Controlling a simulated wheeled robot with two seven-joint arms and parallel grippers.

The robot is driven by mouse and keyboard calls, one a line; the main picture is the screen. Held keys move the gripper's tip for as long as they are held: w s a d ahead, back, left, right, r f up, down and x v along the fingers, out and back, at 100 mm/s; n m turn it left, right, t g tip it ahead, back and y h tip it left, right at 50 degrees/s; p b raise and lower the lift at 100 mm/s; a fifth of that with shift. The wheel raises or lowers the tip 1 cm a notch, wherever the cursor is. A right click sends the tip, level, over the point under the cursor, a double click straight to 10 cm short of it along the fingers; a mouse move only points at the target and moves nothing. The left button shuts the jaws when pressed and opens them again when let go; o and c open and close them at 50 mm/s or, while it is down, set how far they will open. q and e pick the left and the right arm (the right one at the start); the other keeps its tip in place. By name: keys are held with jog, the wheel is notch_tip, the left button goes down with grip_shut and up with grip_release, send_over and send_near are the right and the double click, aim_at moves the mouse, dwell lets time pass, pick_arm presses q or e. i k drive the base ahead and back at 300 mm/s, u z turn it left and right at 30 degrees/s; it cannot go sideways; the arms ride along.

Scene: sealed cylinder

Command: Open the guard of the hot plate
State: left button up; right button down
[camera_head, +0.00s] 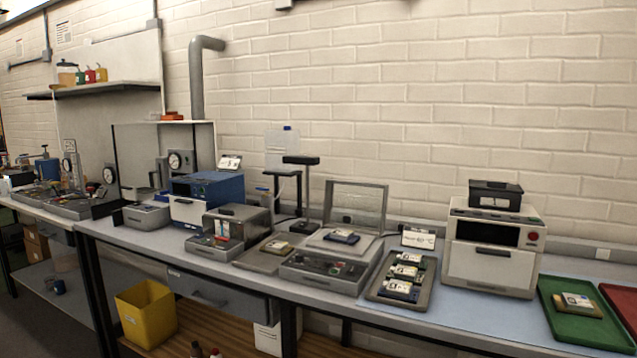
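What looks like the hot plate (312,279) is a grey unit on the bench near the middle, with a dark control panel on its front. A pale plate on top carries a small dark item with a white label (341,236). A grey-framed, see-through panel (383,207), apparently the guard, stands up behind the plate, leaning slightly back. The plate's top and front are uncovered. Neither of my grippers is in view.
Right of it are a tray (372,291) of labelled packs, a white oven-like box (489,278) and a green tray (560,325). Left are a flat tray (246,263), a grey unit (214,222) and a blue-topped instrument (218,187). A yellow bin (147,318) stands below the bench.

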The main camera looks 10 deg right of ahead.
aim_at(329, 183)
jog(key=u, duration=3.2)
jog(key=i, duration=0.15)
jog(key=z, duration=2.15)
jog(key=i, duration=0.9)
jog(key=z, duration=0.55)
